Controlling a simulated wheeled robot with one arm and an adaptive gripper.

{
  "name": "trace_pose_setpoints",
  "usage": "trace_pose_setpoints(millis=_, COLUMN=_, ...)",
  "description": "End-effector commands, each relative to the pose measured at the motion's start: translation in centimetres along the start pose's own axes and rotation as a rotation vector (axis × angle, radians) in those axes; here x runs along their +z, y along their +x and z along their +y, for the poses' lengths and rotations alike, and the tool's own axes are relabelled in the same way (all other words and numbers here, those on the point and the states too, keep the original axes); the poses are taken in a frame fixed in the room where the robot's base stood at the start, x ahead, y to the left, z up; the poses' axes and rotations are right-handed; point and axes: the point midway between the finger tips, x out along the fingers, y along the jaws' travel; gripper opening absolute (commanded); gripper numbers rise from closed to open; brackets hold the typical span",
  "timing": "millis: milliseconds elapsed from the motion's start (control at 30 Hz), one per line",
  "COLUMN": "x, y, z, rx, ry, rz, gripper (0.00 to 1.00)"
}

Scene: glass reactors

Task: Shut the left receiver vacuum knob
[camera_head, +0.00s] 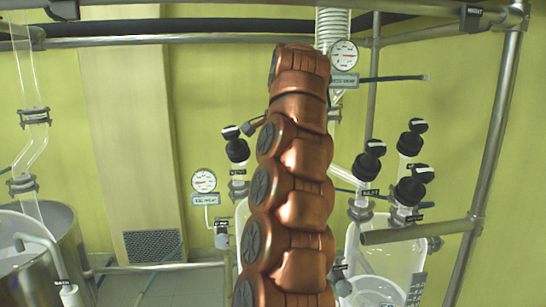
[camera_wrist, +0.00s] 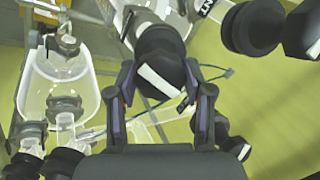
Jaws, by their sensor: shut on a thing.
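In the wrist view, a black round knob (camera_wrist: 160,48) with a white stripe sits between the two fingers of my gripper (camera_wrist: 161,82). The fingers are closed on its sides. The stripe lies diagonally across the knob's face. In the head view my copper arm covers the middle, and my gripper is mostly hidden behind it. A black-capped valve (camera_head: 237,148) shows just left of the arm, above a glass vessel. I cannot tell for certain whether it is the knob in my gripper.
Several more black knobs (camera_head: 368,160) stand on glass necks right of the arm. A round gauge (camera_head: 204,181) hangs at left, another gauge (camera_head: 344,54) higher up. Metal frame pipes (camera_head: 495,130) and a glass vessel (camera_wrist: 60,85) stand close by. A steel pot (camera_head: 40,265) is at lower left.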

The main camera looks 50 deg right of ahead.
Motion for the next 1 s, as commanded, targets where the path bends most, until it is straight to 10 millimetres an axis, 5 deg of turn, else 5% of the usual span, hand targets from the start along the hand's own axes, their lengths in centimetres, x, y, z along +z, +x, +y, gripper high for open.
trace_pose_setpoints(millis=1000, x=0.07, y=0.32, z=0.38, rx=-0.109, ry=0.949, rz=0.001, gripper=0.16)
